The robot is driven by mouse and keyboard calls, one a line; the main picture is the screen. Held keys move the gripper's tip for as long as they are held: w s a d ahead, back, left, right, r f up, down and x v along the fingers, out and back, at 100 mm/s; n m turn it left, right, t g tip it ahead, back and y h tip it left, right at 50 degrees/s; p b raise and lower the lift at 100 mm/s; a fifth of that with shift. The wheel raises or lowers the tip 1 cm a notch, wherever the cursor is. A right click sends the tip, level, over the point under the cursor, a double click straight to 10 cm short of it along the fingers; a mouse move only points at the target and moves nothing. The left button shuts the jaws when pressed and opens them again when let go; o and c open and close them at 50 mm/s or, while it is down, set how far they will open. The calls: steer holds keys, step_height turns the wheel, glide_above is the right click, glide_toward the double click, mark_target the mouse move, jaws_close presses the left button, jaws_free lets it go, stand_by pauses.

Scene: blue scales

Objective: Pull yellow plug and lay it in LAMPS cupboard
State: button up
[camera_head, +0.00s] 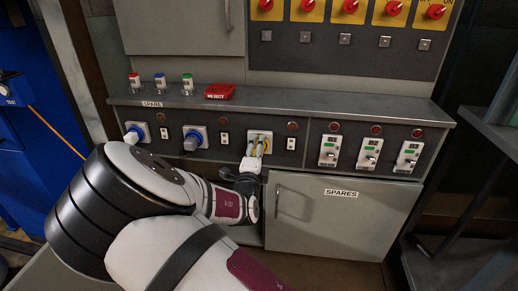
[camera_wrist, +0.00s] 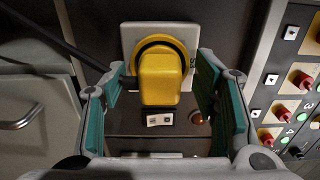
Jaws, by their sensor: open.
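The yellow plug (camera_wrist: 161,76) sits in a pale square socket plate (camera_wrist: 131,36) in the wrist view, with a dark cable running off to the upper left. My gripper (camera_wrist: 160,85) is open, with one green-padded finger on each side of the plug; I see gaps between the pads and the plug. In the head view the yellow plug (camera_head: 266,144) is small and partly hidden by my gripper (camera_head: 258,153) at the socket panel. I see no cupboard labelled LAMPS; the closed cupboard door (camera_head: 340,220) at the lower right reads SPARES.
The shelf above carries three small coloured items and a red REJECT tray (camera_head: 220,91). Switches (camera_head: 369,153) line the right panel. A metal frame (camera_head: 480,200) stands at the far right.

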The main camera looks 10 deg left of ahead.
steer(key=shift+b, duration=0.4)
jaws_close()
steer(key=shift+s+a+b, duration=0.1)
steer(key=shift+s+b, duration=0.5)
steer(key=shift+s, duration=2.35)
